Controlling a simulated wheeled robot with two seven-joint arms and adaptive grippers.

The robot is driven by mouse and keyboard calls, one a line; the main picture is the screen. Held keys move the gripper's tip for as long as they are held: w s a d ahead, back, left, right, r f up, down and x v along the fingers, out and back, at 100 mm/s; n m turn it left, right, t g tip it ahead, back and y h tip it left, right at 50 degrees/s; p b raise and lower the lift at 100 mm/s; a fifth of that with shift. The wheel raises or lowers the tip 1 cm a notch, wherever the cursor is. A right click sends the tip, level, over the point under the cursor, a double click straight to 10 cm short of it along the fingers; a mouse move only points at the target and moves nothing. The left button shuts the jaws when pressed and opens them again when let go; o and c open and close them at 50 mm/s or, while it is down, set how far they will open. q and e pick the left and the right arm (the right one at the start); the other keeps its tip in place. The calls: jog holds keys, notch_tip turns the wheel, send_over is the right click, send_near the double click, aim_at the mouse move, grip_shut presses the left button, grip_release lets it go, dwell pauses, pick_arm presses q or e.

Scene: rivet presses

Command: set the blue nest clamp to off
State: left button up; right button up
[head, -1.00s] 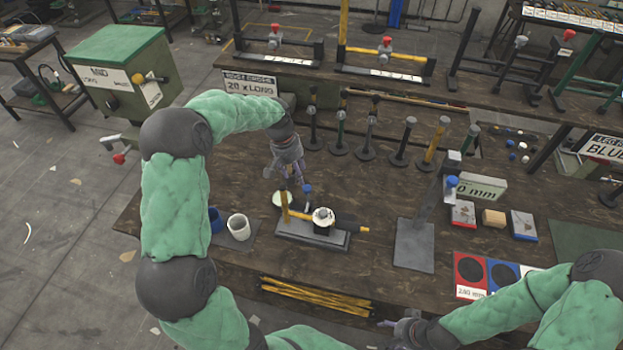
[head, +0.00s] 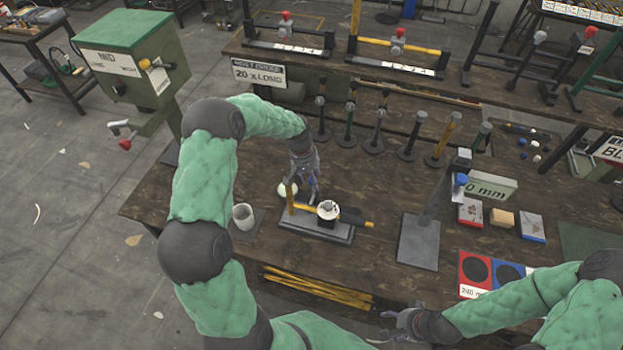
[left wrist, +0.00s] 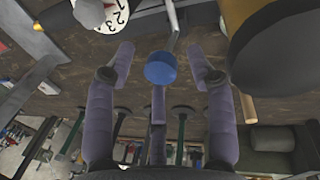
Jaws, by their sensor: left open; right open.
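The nest fixture is a grey base plate (head: 308,231) on the bench, with a yellow rod and a white numbered dial (head: 327,208) on top. My left gripper (head: 312,196) is open at the back of this fixture, pointing down. In the left wrist view, the clamp's round blue knob (left wrist: 160,67) on a thin grey lever (left wrist: 171,18) lies between the two spread fingers, with gaps on both sides. The dial (left wrist: 104,14) shows at upper left there. In the head view, the gripper largely hides the knob. My right gripper (head: 398,318) is open and empty near the front bench edge.
A white cup (head: 243,216) stands left of the fixture. A grey stand (head: 419,243) stands to its right. Several upright posts (head: 408,145) line the back. A green box machine (head: 128,67) is at the left. Yellow rods (head: 318,291) lie below the front edge.

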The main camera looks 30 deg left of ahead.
pick_arm(q)
jog(key=shift+f, duration=0.25)
jog(key=shift+d, duration=0.1)
grip_shut()
jog(key=shift+w, duration=0.1)
